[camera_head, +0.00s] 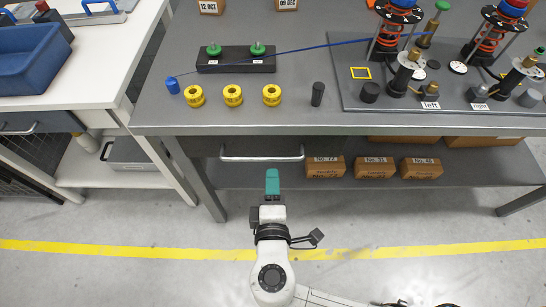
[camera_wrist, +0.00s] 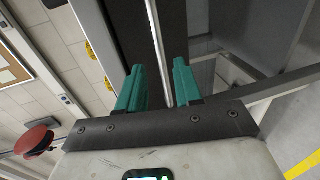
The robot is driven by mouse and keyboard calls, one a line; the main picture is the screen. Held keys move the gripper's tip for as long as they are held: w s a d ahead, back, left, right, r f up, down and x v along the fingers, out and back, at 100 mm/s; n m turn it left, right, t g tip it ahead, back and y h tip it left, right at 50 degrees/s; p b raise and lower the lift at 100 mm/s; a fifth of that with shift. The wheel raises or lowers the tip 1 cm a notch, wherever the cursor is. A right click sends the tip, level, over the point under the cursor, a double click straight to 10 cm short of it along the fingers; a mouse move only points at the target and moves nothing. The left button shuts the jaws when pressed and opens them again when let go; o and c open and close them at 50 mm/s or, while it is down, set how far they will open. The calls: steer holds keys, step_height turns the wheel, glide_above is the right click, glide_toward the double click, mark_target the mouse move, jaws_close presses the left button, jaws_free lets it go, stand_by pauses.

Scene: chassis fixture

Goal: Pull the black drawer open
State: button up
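The black drawer (camera_head: 225,145) sits under the front edge of the grey table, and its front looks flush with the table frame. Its silver bar handle (camera_head: 262,157) runs along the front. My gripper (camera_head: 272,172) has teal fingers and is just in front of the handle, slightly right of its middle. In the wrist view my gripper (camera_wrist: 159,68) is open, with a gap between its fingers. There the handle (camera_wrist: 157,35) shows as a bright bar lined up with that gap, across the dark drawer front (camera_wrist: 173,18). Whether the fingers touch the bar cannot be told.
Small labelled boxes (camera_head: 376,168) stand on the shelf right of the drawer. A white bench (camera_head: 95,90) with a blue bin (camera_head: 35,60) is at the left. The grey table (camera_head: 300,115) holds yellow rings and a fixture plate. The floor before the drawer is clear apart from my arm.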

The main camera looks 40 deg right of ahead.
mark_target(273, 158)
steer(key=x, duration=0.8)
steer(key=shift+d, duration=0.1)
steer(key=shift+c, duration=0.4)
jaws_close()
